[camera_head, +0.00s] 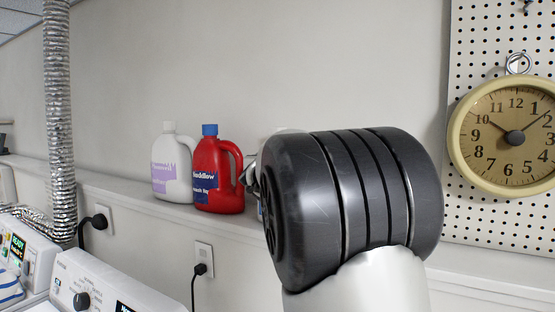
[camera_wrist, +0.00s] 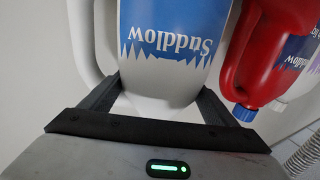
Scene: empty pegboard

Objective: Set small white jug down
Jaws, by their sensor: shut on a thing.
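A white jug (camera_wrist: 165,75) with a blue "Suddlow" label fills the middle of the wrist view, where it looks upside down. My gripper (camera_wrist: 160,97) is shut on it, with one dark finger on each side of its body. A white handle (camera_wrist: 84,40) shows to its left. In the head view my black arm joint hides nearly all of the held jug and gripper. Whether its base touches the ledge cannot be seen.
A red jug (camera_head: 216,172) with a blue cap stands on the ledge (camera_head: 130,196) left of my arm, close beside the held jug in the wrist view (camera_wrist: 255,50). A white jug with a purple label (camera_head: 171,168) stands further left. A clock (camera_head: 510,165) hangs on the pegboard at right.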

